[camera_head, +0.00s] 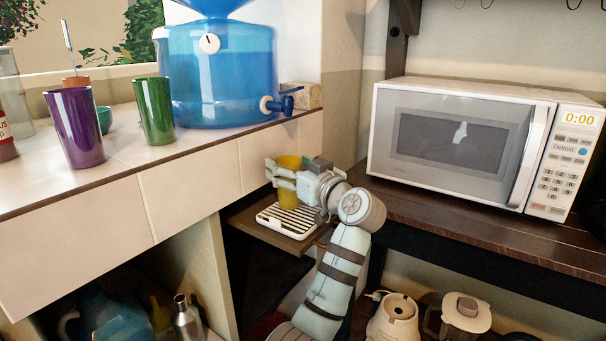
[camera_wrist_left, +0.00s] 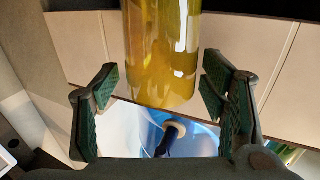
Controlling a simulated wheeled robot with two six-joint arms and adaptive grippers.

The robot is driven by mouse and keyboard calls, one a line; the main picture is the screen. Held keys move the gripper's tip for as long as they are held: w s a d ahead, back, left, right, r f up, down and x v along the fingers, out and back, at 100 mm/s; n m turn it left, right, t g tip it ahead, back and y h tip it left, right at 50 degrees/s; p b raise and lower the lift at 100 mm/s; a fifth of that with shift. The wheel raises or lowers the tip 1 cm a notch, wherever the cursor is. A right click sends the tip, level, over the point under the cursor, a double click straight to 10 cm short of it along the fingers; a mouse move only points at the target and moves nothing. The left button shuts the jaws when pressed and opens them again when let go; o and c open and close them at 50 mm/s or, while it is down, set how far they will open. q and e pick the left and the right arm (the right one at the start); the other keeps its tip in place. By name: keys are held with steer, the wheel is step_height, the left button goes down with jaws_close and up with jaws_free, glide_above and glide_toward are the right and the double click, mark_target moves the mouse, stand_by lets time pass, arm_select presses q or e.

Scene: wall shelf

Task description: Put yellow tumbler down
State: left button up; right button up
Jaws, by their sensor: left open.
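The yellow tumbler (camera_head: 288,195) appears upright on the slotted white drip tray (camera_head: 300,229), below the water dispenser's tap. My left gripper (camera_head: 280,173) is around its upper part, with its fingers hiding some of it. In the left wrist view the tumbler (camera_wrist_left: 162,50) lies between the two spread fingers of my left gripper (camera_wrist_left: 160,87). A gap shows on each side, so the jaws are open and not touching it there. The tumbler's contact with the tray is partly hidden. My right gripper is not in view.
A blue water dispenser (camera_head: 218,80) with a tap (camera_head: 280,102) stands on the counter above. Purple (camera_head: 75,130) and green (camera_head: 154,112) tumblers stand to its left. A microwave (camera_head: 470,145) sits on the right shelf. The tray's small ledge (camera_head: 245,224) is narrow.

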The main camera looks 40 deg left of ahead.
arm_select(q)
steer(key=v, duration=0.6)
steer(key=shift+s+d+f+b, duration=0.1)
steer(key=shift+d+f+b, duration=0.05)
steer(key=shift+d+b, duration=0.2)
steer(key=v, duration=0.4)
steer(key=shift+s+d+b, duration=0.2)
steer(key=shift+d+b, duration=0.05)
steer(key=shift+b, duration=0.15)
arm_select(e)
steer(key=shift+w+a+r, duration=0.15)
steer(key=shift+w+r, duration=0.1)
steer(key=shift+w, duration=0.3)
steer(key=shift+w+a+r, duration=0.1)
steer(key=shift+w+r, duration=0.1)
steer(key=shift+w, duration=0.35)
